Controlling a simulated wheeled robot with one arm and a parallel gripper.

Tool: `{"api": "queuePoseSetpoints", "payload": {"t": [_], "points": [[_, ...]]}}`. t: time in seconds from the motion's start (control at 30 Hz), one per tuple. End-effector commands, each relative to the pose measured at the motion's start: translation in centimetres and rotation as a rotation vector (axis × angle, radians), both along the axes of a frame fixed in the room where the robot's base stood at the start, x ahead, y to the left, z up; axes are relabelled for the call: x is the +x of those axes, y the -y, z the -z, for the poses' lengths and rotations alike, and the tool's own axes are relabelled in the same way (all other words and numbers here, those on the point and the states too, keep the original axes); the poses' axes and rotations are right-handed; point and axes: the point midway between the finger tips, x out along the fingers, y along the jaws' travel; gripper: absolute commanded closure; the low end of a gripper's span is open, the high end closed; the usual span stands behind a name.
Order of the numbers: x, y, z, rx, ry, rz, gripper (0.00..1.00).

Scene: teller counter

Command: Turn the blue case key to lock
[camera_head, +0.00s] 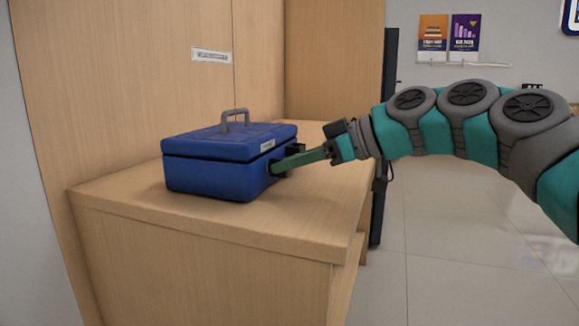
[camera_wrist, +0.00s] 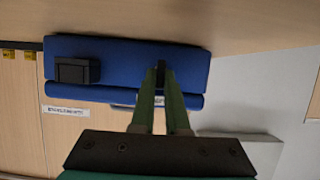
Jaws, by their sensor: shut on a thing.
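The blue case (camera_head: 215,175) stands on the wooden counter with its lid down and its grey handle (camera_head: 235,116) upright on top. My gripper (camera_head: 276,168) reaches in from the right, its green fingers at the case's right-hand face. In the wrist view my gripper (camera_wrist: 160,68) has its fingertips close together against the blue case (camera_wrist: 125,55). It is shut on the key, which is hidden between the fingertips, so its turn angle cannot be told. A black block (camera_wrist: 77,71) sticks out of the same face, beside the fingers.
The wooden counter (camera_head: 200,221) has bare top around the case. A wooden panel (camera_head: 120,85) with a small label (camera_head: 210,55) rises close behind it. Open tiled floor (camera_head: 470,250) lies to the right, below my arm.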

Motion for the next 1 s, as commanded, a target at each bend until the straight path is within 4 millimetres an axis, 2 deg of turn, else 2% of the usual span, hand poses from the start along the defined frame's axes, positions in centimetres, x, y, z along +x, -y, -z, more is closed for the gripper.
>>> {"api": "queuePoseSetpoints", "payload": {"t": [0.2, 0.23, 0.5, 0.83, 1.0], "points": [[0.0, 0.0, 0.1, -0.003, -0.002, -0.002, 1.0], [0.0, 0.0, 0.1, -0.003, -0.002, -0.002, 0.85], [0.0, 0.0, 0.1, -0.002, -0.001, -0.001, 0.57], [-0.1, 0.3, -0.1, -0.001, -0.001, 0.0, 0.57], [-0.5, 1.7, -0.8, 0.0, 0.001, 0.002, 0.57]]}}
